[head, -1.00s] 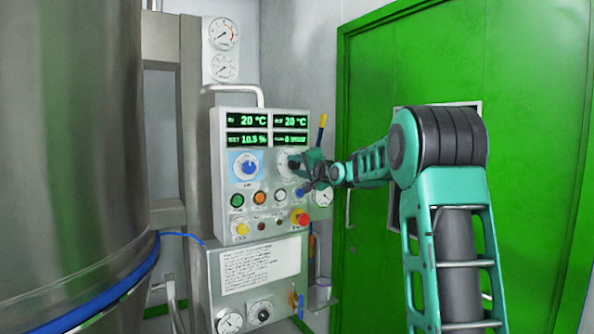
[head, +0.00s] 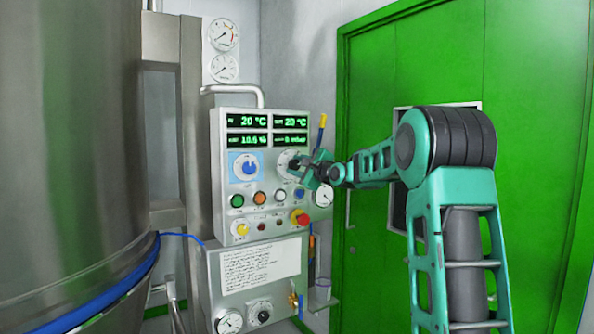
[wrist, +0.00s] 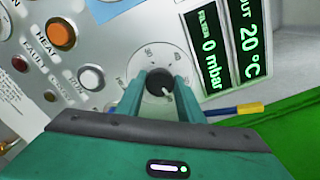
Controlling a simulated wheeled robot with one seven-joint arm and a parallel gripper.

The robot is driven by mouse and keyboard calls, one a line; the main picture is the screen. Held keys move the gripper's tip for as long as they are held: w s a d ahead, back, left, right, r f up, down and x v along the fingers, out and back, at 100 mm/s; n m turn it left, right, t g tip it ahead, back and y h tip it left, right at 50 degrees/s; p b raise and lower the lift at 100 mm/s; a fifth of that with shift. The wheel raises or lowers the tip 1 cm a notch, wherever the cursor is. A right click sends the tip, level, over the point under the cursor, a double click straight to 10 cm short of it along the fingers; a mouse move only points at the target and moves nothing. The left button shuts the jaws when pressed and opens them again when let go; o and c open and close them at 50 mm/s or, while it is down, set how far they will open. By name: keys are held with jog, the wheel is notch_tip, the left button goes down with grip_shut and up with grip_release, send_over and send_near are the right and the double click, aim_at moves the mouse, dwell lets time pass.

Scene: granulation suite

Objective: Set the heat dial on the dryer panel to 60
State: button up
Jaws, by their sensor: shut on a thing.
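The dryer panel (head: 262,208) is a light grey box on the wall at the centre of the head view. The heat dial (wrist: 158,83) is a dark round knob on a white face with scale marks too small to read surely. In the wrist view a small pale pointer mark shows at its lower right. My gripper (wrist: 160,90) is shut on this knob, one finger on each side. In the head view my gripper (head: 300,166) covers part of the dial's white face (head: 283,158).
A blue-backed selector (head: 246,168) is left of the dial. Indicator buttons (head: 259,198) sit below, with a red mushroom button (head: 302,218). Readouts (head: 292,121) above show 20 °C. A steel vessel (head: 75,150) stands left; a green door (head: 440,60) is right.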

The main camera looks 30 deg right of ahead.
jog(key=shift+d+f+m, duration=0.2)
jog(key=shift+m, duration=0.5)
jog(key=shift+d+f+m, duration=0.15)
jog(key=shift+m, duration=0.55)
jog(key=o, duration=1)
jog(key=shift+o, duration=0.3)
jog(key=shift+a+r, duration=0.1)
jog(key=shift+a, duration=0.1)
jog(key=s, duration=1)
jog(key=shift+s+d, duration=0.2)
jog(key=shift+s, duration=0.15)
